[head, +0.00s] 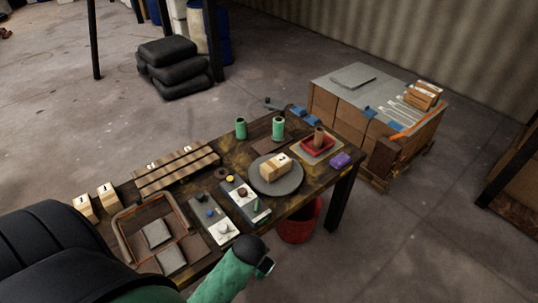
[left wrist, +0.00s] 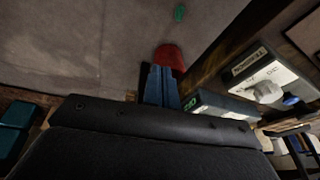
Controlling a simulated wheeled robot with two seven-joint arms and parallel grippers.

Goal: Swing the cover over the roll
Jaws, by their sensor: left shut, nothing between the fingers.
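I cannot tell for sure which thing is the cover or the roll. A copper-brown frame (head: 123,226) stands at the table's left end, around dark panels with grey pads. Behind it lies a long slatted wooden piece (head: 177,170). My left gripper (head: 266,265) is at the table's front edge, low in the head view, apart from the frame and the slatted piece. In the left wrist view its blue-grey fingers (left wrist: 161,86) are together and empty, pointing towards a red bucket (left wrist: 169,58) on the floor. My right gripper is not in view.
The table holds control boxes (head: 214,219), a round grey plate (head: 289,184) with a wooden block, green spools (head: 278,128), a red tray (head: 314,150) and a purple item (head: 341,160). Cartons (head: 340,108) stand behind right. Floor at front right is clear.

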